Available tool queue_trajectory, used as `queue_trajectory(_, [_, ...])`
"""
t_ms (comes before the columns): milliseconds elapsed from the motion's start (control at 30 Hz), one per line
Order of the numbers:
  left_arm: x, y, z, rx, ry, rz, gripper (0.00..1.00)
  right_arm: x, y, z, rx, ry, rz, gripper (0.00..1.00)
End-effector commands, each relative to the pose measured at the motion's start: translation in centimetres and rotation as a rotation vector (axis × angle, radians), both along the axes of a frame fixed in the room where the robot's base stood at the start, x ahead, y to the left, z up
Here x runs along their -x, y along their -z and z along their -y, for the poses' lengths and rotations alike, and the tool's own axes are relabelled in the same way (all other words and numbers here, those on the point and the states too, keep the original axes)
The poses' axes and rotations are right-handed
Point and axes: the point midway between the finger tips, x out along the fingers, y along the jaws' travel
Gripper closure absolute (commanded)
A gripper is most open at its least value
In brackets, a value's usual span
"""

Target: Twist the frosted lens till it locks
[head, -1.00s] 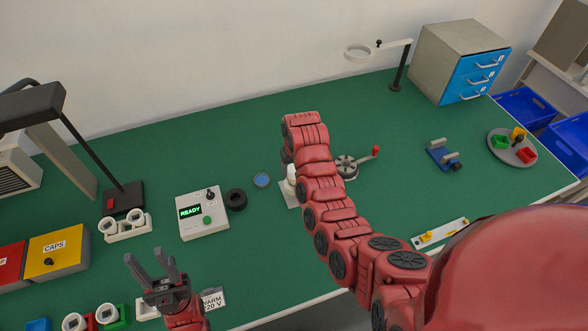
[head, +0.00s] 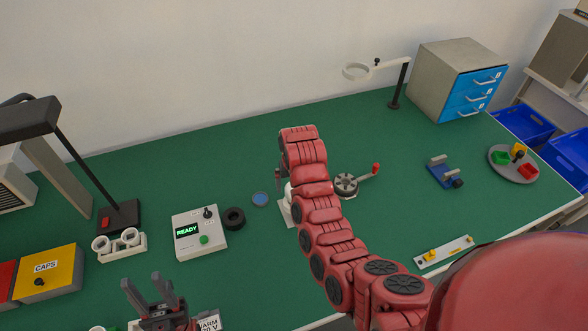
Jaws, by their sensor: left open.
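A small white rounded piece (head: 290,189), possibly the frosted lens, shows beside my right arm on a pale base plate (head: 286,214). Most of it is hidden behind the arm, so I cannot tell how it is seated. My right arm reaches over this spot from the lower right, and its links hide its gripper. My left gripper (head: 143,284) is at the lower left, open and empty, fingers pointing up in the picture, well away from the white piece.
A READY control box (head: 201,232), a black ring (head: 233,219) and a blue disc (head: 261,199) lie left of the base plate. A red-knobbed crank (head: 347,184) is close on the right. A yellow CAPS box (head: 47,272) stands left. Green bench (head: 400,160) is clear at right centre.

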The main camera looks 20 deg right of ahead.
Motion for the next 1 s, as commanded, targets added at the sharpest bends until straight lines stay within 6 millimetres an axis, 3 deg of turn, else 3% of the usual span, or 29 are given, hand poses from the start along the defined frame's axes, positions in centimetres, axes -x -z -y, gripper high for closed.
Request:
queue_trajectory(67, [0.0,0.9,0.0,0.000,0.000,0.000,0.55,0.1,-1.0,-0.1,0.000,0.000,0.005,0.02])
queue_trajectory(200, [0.0,-2.3,0.0,0.000,0.000,0.001,0.55,0.7,-5.9,-0.2,-0.006,0.000,0.004,0.02])
queue_trajectory(500, [0.0,-6.0,0.0,0.000,0.000,0.000,0.55,1.7,-11.2,-0.2,-0.005,0.001,0.001,0.02])
queue_trajectory(700, [0.0,-6.9,0.0,0.000,0.000,0.000,0.55,2.1,-13.8,-0.3,-0.004,0.000,0.000,0.02])
queue_trajectory(1000, [0.0,-7.4,0.0,0.000,0.000,0.000,0.55,2.4,-15.8,-0.4,-0.002,-0.002,0.000,0.02])
